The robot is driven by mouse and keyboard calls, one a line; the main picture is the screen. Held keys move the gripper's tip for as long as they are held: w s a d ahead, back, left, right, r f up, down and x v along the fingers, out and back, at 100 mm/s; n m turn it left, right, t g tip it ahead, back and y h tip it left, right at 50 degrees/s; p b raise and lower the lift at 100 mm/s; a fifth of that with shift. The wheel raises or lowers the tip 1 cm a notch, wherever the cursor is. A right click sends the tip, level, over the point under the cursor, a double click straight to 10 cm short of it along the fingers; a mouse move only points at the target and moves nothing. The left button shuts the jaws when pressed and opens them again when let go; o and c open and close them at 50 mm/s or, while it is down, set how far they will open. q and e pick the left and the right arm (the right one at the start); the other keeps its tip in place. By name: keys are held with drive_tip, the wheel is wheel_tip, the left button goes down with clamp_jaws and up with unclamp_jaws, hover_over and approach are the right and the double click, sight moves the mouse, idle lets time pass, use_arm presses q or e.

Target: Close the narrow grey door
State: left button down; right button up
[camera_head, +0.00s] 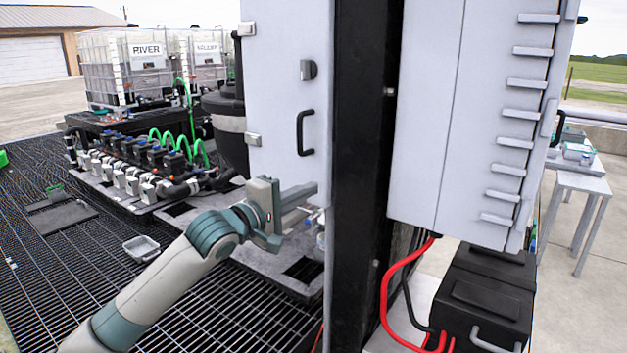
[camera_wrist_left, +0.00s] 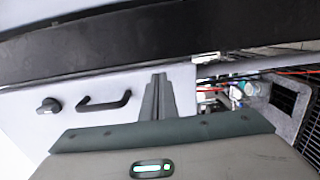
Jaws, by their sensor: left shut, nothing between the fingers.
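The narrow grey door (camera_head: 285,85) stands upright left of a black post in the head view, with a black pull handle (camera_head: 305,132) and a dark round latch (camera_head: 308,70) near its right edge. Hinge-like tabs show on its left edge. My left gripper (camera_head: 305,197) is shut and empty, its fingers pointing right near the door's lower edge. In the left wrist view the shut fingers (camera_wrist_left: 157,90) lie in front of the door panel (camera_wrist_left: 60,128), right of the handle (camera_wrist_left: 103,101). I cannot tell whether they touch it. My right gripper is not in view.
A black post (camera_head: 358,180) stands right of the door, with a larger grey cabinet (camera_head: 425,110) beyond it. Red cables (camera_head: 390,285) and a black case (camera_head: 490,290) are below the cabinet. A manifold with green hoses (camera_head: 165,140) stands at left on the grating.

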sight(324, 181)
use_arm(q)
drive_tip(key=shift+p+x, duration=0.3)
drive_tip(key=shift+x, duration=0.6)
drive_tip(key=shift+w+d, duration=0.25)
drive_tip(key=shift+w, duration=0.05)
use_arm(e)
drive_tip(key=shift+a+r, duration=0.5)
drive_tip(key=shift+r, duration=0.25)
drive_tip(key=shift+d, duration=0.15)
use_arm(q)
drive_tip(key=shift+w+d, duration=0.25)
drive_tip(key=shift+d, duration=0.1)
drive_tip(key=shift+w+d+n+t+y, duration=0.5)
drive_tip(key=shift+w+d+y, duration=0.1)
drive_tip(key=shift+w+d, duration=0.1)
drive_tip(key=shift+a+r+y, duration=0.1)
drive_tip(key=shift+r+y, duration=0.1)
drive_tip(key=shift+y, duration=0.1)
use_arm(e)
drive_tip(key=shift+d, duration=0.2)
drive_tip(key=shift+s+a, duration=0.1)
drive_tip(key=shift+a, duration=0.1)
